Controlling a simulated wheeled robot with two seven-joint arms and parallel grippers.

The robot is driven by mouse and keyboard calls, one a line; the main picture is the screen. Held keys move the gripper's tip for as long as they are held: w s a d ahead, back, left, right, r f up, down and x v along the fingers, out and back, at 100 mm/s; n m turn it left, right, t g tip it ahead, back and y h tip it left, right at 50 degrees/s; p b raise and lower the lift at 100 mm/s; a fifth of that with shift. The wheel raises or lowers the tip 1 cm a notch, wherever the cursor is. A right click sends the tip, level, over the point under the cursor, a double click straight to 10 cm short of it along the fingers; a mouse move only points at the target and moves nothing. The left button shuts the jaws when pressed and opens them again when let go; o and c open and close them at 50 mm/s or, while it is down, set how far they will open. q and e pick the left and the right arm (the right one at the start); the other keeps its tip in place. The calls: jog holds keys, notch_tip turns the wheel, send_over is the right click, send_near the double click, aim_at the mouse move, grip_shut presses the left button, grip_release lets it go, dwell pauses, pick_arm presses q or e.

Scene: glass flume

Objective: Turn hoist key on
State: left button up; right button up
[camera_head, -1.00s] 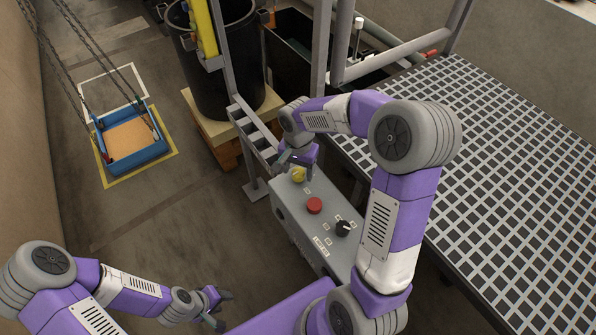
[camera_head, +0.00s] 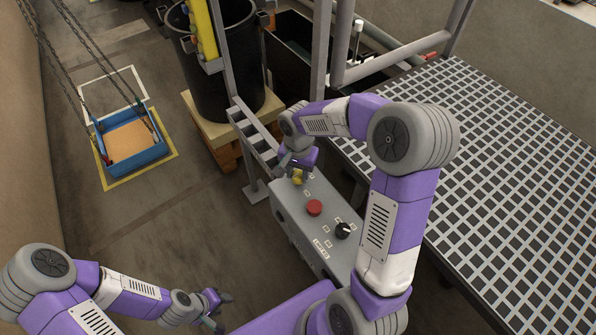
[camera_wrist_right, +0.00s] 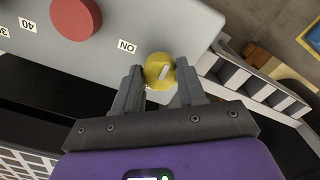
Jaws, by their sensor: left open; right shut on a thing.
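The hoist key is a yellow round knob (camera_wrist_right: 160,71) with a pale bar across its face, near the end of the grey control box (camera_head: 285,205). It also shows in the head view (camera_head: 298,178), partly covered by my right gripper. My right gripper (camera_wrist_right: 161,80) has its two fingers on either side of the yellow knob and is shut on it. An "ON" label (camera_wrist_right: 127,46) is beside the knob in the right wrist view; the bar is tilted, not pointing straight at the label. My left gripper (camera_head: 222,308) is open and empty at the lower left, above the floor.
A red button (camera_head: 314,208) and a black dial (camera_head: 343,230) are on the same box. A metal grating (camera_head: 500,170) lies to the right. A blue tray (camera_head: 160,150) hangs on chains at the left. A black barrel (camera_head: 225,85) stands behind.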

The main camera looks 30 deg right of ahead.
jog(key=n+p, duration=0.1)
jog(key=n, duration=0.3)
jog(key=shift+r, duration=0.1)
jog(key=n+p, duration=0.2)
jog(key=n, duration=0.2)
jog(key=shift+n, duration=0.4)
jog(key=n+p, duration=0.1)
jog(key=n, duration=0.3)
jog(key=shift+p, duration=0.35)
jog(key=n+p, duration=0.1)
jog(key=n, duration=0.3)
jog(key=shift+d+n, duration=0.1)
jog(key=shift+n, duration=0.2)
jog(key=shift+p, duration=0.3)
jog(key=o, duration=1)
jog(key=shift+o, duration=0.2)
